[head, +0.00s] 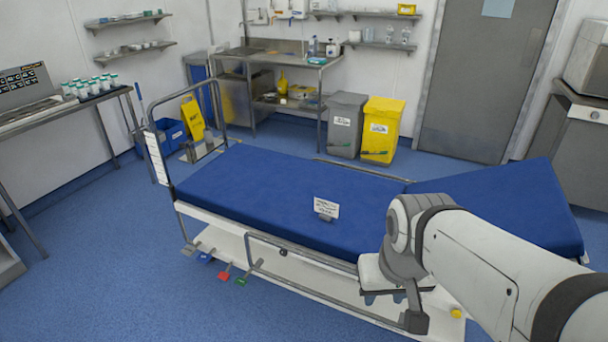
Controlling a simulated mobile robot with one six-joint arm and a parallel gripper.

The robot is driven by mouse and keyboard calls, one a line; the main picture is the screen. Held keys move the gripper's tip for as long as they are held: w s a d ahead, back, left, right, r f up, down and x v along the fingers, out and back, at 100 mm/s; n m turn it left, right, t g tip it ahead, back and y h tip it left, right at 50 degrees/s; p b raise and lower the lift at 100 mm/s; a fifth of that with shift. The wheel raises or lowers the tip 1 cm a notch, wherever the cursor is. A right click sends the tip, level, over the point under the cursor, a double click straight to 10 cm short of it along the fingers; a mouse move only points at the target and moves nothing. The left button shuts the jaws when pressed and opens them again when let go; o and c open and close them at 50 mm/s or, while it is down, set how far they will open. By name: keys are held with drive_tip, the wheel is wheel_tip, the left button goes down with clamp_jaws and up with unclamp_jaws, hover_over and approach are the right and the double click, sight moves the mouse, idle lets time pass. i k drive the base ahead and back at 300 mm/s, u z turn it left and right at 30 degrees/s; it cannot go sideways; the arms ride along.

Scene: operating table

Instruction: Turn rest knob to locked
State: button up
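The blue operating table (268,192) stands in the middle, with its right mattress section (510,205) tilted up. A small round yellow part (456,313) shows low on its near side at the right, beside my arm. A small dark knob-like part (283,252) sits on the near side under the mattress. I cannot tell which of these is the rest knob, or how it is turned. My arm enters from the lower right over the table's near edge. My gripper (385,295) points down there, partly hidden by my arm; its fingers are unclear.
A lowered side rail (310,287) runs along the near side. Coloured pedals (224,273) stick out low at the left. A small white card (325,208) stands on the mattress. Grey (345,125) and yellow (382,130) bins stand behind. The floor at front left is clear.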

sight(456, 314)
drive_tip(key=i, duration=0.5)
drive_tip(key=z, duration=1.1)
drive_tip(key=k, duration=0.65)
drive_tip(key=z, duration=0.35)
drive_tip(key=i, duration=0.5)
drive_tip(key=z, duration=0.3)
